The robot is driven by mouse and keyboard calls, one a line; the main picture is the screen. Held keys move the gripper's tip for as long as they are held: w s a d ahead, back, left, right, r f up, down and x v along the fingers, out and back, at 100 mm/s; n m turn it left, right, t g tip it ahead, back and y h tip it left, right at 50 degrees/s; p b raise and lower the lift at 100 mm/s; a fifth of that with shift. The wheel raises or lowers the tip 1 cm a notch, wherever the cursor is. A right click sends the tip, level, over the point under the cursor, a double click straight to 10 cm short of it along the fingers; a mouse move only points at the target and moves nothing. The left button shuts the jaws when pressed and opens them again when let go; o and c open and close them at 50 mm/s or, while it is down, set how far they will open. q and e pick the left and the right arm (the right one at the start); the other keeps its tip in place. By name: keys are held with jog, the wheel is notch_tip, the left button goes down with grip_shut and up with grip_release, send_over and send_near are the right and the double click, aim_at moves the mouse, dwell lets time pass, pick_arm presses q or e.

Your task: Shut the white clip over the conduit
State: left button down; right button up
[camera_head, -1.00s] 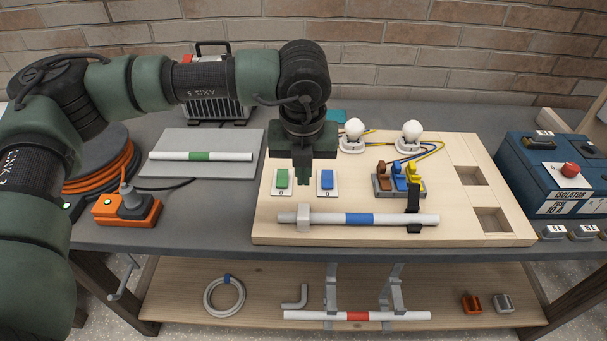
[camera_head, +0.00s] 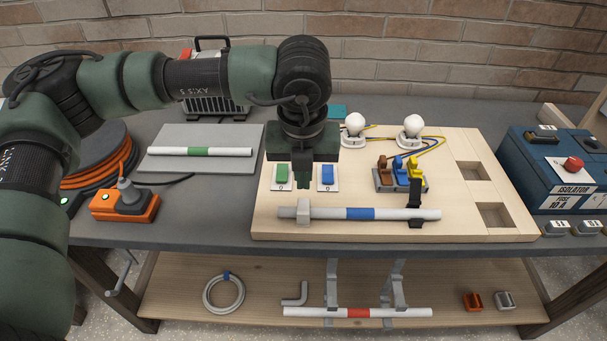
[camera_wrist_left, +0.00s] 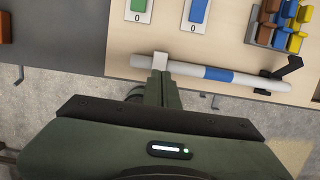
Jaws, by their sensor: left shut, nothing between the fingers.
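The white clip (camera_head: 303,217) sits at the left part of the white conduit (camera_head: 400,214), which has a blue band and lies along the front of the wooden board. The clip shows as a pale block across the conduit; I cannot tell if it is fully latched. It also shows in the left wrist view (camera_wrist_left: 160,61). My left gripper (camera_head: 303,184) points down just behind the clip, fingers together and empty. In the left wrist view its fingers (camera_wrist_left: 161,90) appear close to the clip; contact is unclear. My right gripper is not in view.
A black clip (camera_head: 415,193) stands at the conduit's right part. Green (camera_head: 282,176) and blue (camera_head: 327,177) switches flank my fingers. Coloured levers (camera_head: 401,172) and bulbs (camera_head: 411,128) stand behind. A blue isolator box (camera_head: 540,180) is at the right.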

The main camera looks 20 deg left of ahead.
pick_arm(q)
jog(key=shift+r, duration=0.1)
jog(key=shift+r+p, duration=0.7)
jog(key=shift+r, duration=2.2)
